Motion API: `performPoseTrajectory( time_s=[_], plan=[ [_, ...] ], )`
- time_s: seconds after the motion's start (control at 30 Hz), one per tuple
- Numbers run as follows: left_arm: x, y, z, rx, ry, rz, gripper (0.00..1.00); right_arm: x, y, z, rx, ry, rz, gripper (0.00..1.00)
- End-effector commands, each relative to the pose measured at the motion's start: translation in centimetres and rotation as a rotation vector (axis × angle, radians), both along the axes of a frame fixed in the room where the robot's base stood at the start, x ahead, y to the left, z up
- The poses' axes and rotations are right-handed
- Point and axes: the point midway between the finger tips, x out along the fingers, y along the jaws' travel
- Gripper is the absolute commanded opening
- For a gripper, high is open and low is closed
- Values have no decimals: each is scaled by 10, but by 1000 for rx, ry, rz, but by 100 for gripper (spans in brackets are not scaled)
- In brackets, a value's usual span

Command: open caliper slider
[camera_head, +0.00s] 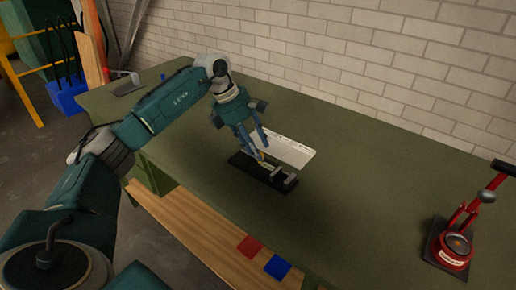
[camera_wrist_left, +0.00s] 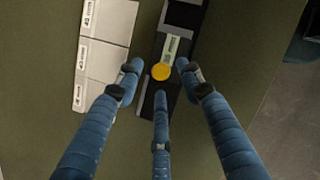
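The caliper (camera_head: 285,181) lies on a dark base on the green table, with grey upright blocks at its right end. In the left wrist view, the caliper (camera_wrist_left: 171,48) shows a pale scale strip and a round yellow knob (camera_wrist_left: 161,71). My left gripper (camera_head: 258,153) points down over the caliper's left part. In the left wrist view, its three blue fingers (camera_wrist_left: 159,82) are spread apart around the yellow knob. I cannot tell whether any finger touches it. The fingers partly hide the caliper in the head view. My right gripper is not in view.
A red device with a lever (camera_head: 452,246) stands at the right of the table. Red (camera_head: 250,246) and blue (camera_head: 277,267) squares lie at the front. A brick wall borders the back. The table's middle right is clear.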

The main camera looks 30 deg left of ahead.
Motion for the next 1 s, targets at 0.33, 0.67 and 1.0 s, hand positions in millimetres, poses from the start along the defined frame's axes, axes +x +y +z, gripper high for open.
performPoseTrajectory(
  time_s=[0.33, 0.67, 1.0],
  plan=[
    [5, -5, -17, 0, -1, 1, 38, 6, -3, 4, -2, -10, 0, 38],
    [5, -5, -17, 0, -1, 1, 2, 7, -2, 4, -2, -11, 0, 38],
    [7, 9, -16, 0, -4, 6, 0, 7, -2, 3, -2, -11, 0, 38]
  ],
)
